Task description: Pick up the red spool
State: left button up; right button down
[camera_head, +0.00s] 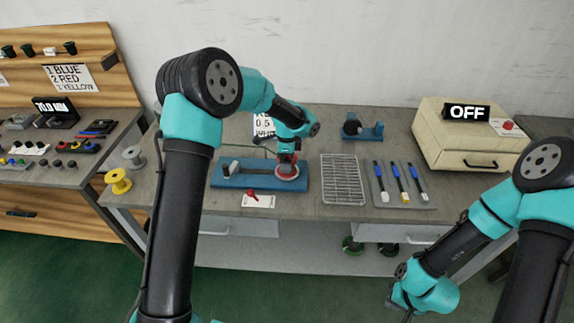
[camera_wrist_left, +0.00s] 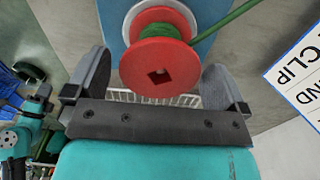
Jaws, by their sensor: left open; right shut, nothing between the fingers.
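The red spool (camera_wrist_left: 160,68) has a square hole in its end face and green wire wound on its core. It shows between the two fingers of my left gripper (camera_wrist_left: 154,82), which is open around it. Small gaps show on both sides. In the head view the red spool (camera_head: 287,172) is on the blue fixture (camera_head: 230,182), mostly hidden by my left gripper (camera_head: 287,158) above it. A green strand runs from the spool to the upper right in the left wrist view. My right gripper (camera_head: 398,300) is low at the front right, shut and empty.
A wire rack (camera_head: 343,180) and a tray of blue-handled tools (camera_head: 404,200) lie to the right. Yellow (camera_head: 118,181) and grey (camera_head: 134,157) spools stand at the left. A red-handled item (camera_head: 252,195) lies in front of the fixture.

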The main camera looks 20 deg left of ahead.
pick_arm(q)
jog(key=shift+f, duration=1.3)
jog(key=shift+c, duration=0.4)
jog(key=c, duration=0.8)
notch_tip(320, 180, up, 10)
jog(key=shift+r, duration=0.1)
